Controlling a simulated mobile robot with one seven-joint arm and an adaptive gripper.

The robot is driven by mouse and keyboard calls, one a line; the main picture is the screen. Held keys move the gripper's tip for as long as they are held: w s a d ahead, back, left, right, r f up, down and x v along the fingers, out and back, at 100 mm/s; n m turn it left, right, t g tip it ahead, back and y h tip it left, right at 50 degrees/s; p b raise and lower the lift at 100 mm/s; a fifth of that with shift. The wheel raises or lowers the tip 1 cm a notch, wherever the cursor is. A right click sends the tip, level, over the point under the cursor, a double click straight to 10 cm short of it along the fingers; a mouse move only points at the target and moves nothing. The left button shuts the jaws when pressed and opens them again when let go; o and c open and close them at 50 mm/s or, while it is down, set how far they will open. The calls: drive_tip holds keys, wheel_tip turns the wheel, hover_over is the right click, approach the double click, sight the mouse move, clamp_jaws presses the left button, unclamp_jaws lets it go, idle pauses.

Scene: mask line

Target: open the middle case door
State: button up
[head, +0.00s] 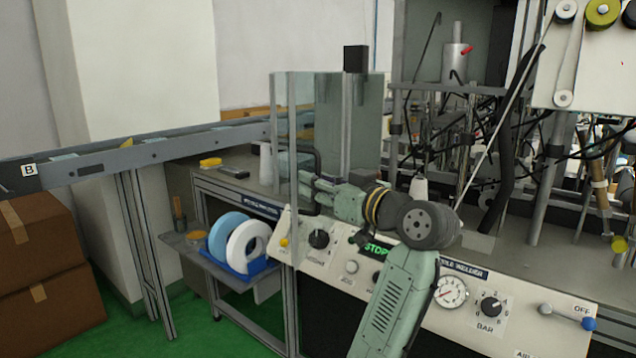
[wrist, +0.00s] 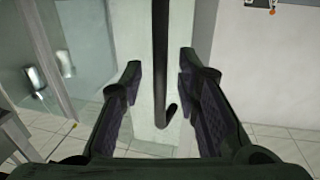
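The clear case door (head: 283,115) stands above the control panel in the head view. It is hard to tell whether it is ajar. A black bar handle (head: 316,160) is on it, partly hidden by my gripper (head: 318,190). In the wrist view the handle (wrist: 160,60) runs down the middle, its lower end bent. My gripper (wrist: 160,70) is open, with one dark-padded finger on each side of the handle. Gaps show between the handle and both fingers.
The control panel (head: 335,262) with knobs lies below my arm. A side shelf (head: 197,250) holds blue and white rolls (head: 247,245). A conveyor rail (head: 190,143) runs at left above stacked boxes (head: 45,265). Dense machinery (head: 460,150) stands at right. Green floor at lower left is clear.

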drive_tip(key=v, duration=1.1)
drive_tip(key=shift+s+d, duration=0.2)
drive_tip(key=shift+s, duration=0.05)
